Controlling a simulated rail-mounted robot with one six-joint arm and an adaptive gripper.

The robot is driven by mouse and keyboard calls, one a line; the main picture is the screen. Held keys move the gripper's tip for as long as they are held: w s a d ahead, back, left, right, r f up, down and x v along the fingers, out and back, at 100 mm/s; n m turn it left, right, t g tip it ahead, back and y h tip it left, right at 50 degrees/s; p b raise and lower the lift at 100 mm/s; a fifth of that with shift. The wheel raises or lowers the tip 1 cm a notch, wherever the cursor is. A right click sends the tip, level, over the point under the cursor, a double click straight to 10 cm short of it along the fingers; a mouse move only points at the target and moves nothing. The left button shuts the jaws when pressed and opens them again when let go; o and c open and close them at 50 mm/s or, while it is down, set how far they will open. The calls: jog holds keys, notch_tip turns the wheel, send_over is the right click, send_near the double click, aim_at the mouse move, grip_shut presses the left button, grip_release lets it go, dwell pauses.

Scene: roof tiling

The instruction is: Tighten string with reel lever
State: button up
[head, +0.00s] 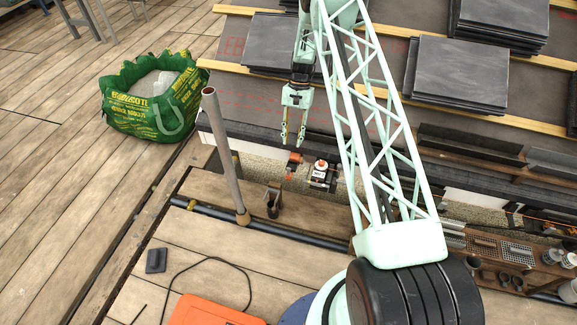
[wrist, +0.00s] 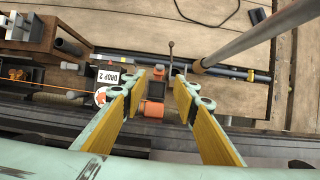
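The orange string reel (wrist: 154,109) sits on the roof's edge, below and between my gripper's fingers in the wrist view. It also shows as a small orange and dark block (head: 294,159) in the head view. A thin grey lever with a dark knob (wrist: 171,52) stands up beside the reel. My gripper (wrist: 166,72) is open, with yellow pads apart and nothing between them that I can see held. In the head view my gripper (head: 292,145) points down just above the reel. An orange string (wrist: 45,86) runs off to the left in the wrist view.
A "DROP 2" label (wrist: 106,76) and a device with an orange top (head: 320,175) are close beside the reel. A slanted grey pole (head: 226,155) stands near the edge. Slate stacks (head: 458,75) lie on the roof. A green bag (head: 155,95) stands on the deck.

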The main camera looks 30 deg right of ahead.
aim_at(289, 168)
jog(key=shift+f, duration=0.15)
jog(key=shift+b+x, duration=1.3)
jog(key=shift+x, duration=5.5)
jog(key=shift+c, duration=0.6)
jog(key=c, duration=0.7)
